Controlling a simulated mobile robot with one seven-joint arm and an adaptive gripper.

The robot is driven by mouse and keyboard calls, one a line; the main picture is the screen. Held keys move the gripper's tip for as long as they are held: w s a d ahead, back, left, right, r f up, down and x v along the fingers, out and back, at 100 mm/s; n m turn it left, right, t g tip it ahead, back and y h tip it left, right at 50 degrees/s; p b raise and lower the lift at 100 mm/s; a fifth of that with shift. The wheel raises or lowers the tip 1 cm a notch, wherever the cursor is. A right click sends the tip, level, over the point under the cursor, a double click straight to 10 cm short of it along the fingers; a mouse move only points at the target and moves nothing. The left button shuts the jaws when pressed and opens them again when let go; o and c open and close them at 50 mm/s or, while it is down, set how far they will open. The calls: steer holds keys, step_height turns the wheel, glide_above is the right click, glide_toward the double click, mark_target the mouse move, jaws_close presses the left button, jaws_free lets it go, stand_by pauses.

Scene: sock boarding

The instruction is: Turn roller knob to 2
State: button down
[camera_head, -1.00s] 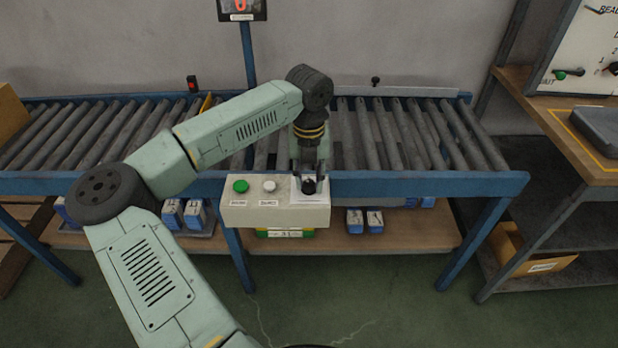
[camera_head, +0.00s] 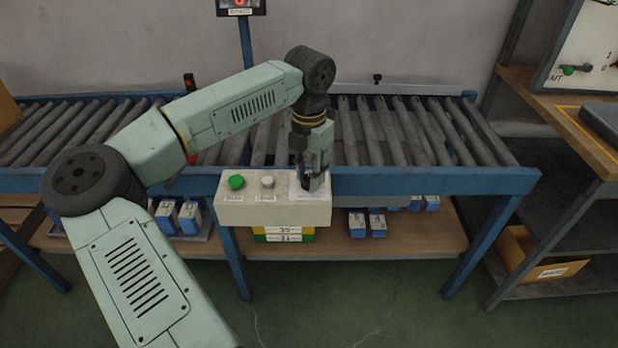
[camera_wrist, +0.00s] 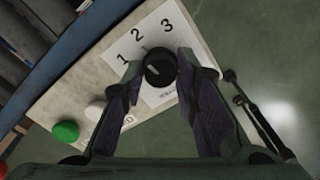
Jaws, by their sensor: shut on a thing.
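The black round roller knob (camera_wrist: 160,69) sits on a white label plate (camera_wrist: 160,97) with the printed numbers 1, 2 and 3 along one side. A pale mark shows on the knob, but I cannot tell for sure which number it points to. My gripper (camera_head: 312,180) is down at the right end of the pale control box (camera_head: 272,212). In the wrist view its two fingers are on either side of the knob, shut on it. In the head view the fingers mostly hide the knob.
A green button (camera_head: 236,182) and a white button (camera_head: 267,181) sit left of the knob on the same box. The roller conveyor (camera_head: 430,135) and its blue rail run behind it. A workbench (camera_head: 560,120) stands at the right.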

steer(key=shift+m, duration=0.7)
steer(key=shift+b, duration=0.3)
steer(key=c, duration=1.2)
jaws_free()
steer(key=shift+c, duration=0.2)
steer(key=shift+r, duration=0.15)
step_height(320, 180, up, 12)
